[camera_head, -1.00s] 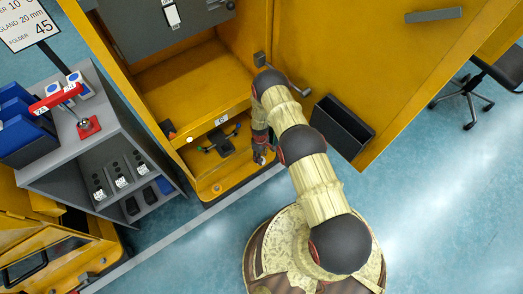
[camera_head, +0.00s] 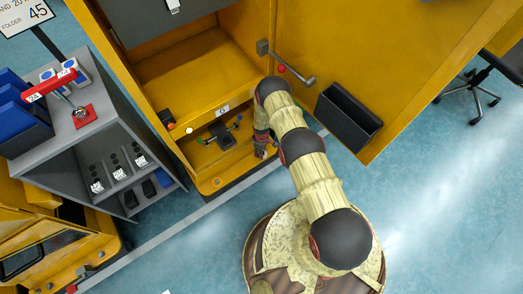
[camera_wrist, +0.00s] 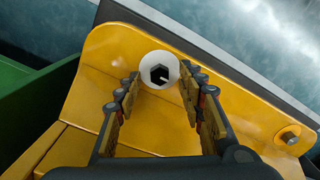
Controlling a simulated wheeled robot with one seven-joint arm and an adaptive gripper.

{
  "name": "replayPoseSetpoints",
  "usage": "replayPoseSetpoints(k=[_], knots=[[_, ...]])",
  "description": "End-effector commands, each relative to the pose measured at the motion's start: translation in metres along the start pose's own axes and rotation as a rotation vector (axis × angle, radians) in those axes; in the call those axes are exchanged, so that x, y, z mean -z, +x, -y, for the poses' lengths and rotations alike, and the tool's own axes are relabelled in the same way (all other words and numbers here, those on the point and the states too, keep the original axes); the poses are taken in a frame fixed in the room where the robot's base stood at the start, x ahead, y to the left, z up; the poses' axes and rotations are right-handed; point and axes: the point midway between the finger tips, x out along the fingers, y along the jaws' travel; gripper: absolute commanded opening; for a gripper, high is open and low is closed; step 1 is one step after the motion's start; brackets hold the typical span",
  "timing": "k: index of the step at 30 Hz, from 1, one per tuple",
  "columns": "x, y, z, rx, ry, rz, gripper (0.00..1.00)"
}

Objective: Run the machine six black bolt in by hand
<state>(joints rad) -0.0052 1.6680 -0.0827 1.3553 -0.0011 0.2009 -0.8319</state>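In the wrist view a black hexagonal bolt head (camera_wrist: 158,74) sits at the centre of a round white disc (camera_wrist: 146,66) on a yellow panel. My gripper (camera_wrist: 160,78) is open, with its two fingers apart on the left and right of the disc. I cannot tell whether the fingertips touch the disc or how far the bolt stands out. In the head view my gripper (camera_head: 262,149) is low at the right end of the yellow machine's front ledge (camera_head: 222,178). The bolt is hidden there by my arm.
The yellow door (camera_head: 340,60) stands open on the right, with a crank handle (camera_head: 290,66) and a black bin (camera_head: 347,118). A black bracket (camera_head: 221,137) is left of my gripper. A grey shelf unit (camera_head: 105,120) stands further left. Another bolt (camera_wrist: 288,136) shows in the wrist view.

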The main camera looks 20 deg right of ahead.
Motion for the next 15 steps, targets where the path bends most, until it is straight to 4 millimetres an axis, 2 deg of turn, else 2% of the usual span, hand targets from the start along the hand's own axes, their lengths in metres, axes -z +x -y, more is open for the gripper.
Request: replayPoseSetpoints(k=[8, 15], knots=[[0.0002, 0.0006, -0.0002, 0.000, 0.000, 0.000, 0.39], [0.0001, 0.0006, -0.0001, 0.000, 0.000, 0.000, 0.26]])
